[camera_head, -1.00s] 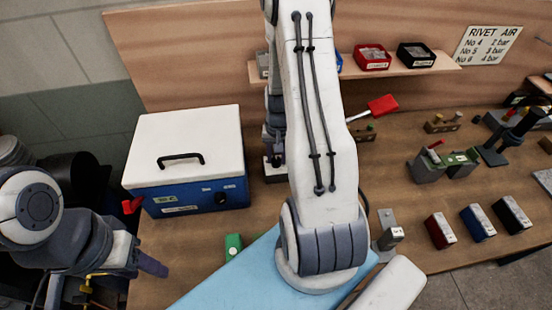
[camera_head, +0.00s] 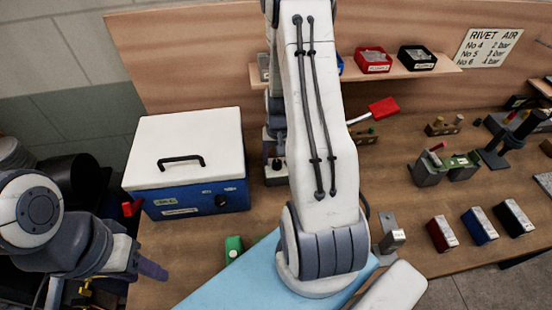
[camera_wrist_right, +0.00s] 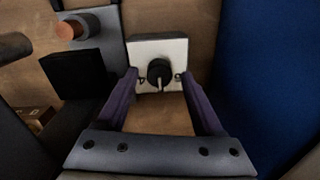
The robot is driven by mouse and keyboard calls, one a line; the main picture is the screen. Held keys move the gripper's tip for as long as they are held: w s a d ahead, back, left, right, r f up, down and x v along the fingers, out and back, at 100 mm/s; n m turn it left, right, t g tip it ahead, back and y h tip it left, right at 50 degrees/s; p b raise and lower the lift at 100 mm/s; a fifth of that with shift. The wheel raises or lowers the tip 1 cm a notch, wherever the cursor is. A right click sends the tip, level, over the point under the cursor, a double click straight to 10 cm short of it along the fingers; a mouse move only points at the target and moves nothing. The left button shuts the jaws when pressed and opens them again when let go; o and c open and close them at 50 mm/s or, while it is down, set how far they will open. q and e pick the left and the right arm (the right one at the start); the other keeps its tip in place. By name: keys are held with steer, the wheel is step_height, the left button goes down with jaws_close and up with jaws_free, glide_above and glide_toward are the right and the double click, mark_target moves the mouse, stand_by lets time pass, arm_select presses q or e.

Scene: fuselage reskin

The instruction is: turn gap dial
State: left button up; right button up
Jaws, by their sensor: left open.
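In the right wrist view, a round black dial (camera_wrist_right: 160,72) with a pale pointer line sits on a white plate (camera_wrist_right: 145,50). The pointer points down in that view. My right gripper (camera_wrist_right: 160,76) is open, its two purple fingers on either side of the dial with a visible gap to each. I cannot tell how deep the fingers reach. In the head view my right arm hides most of this area; a small grey unit (camera_head: 275,175) shows just left of the arm. My left gripper (camera_head: 150,268) is open and empty at the left, off the bench's front edge.
A blue box with a white lid (camera_head: 187,150) stands left of my right arm. A light blue sheet (camera_head: 230,280) lies in front. Red, blue and black blocks (camera_head: 480,225) stand at the right. A grey block with a copper-coloured knob (camera_wrist_right: 72,28) is close to the gripper.

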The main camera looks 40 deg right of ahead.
mark_target(278, 162)
step_height(278, 162, up, 10)
steer(key=b, duration=0.1)
steer(key=shift+r+b, duration=0.25)
steer(key=shift+b, duration=0.1)
steer(key=shift+d, duration=0.1)
stand_by(0.4)
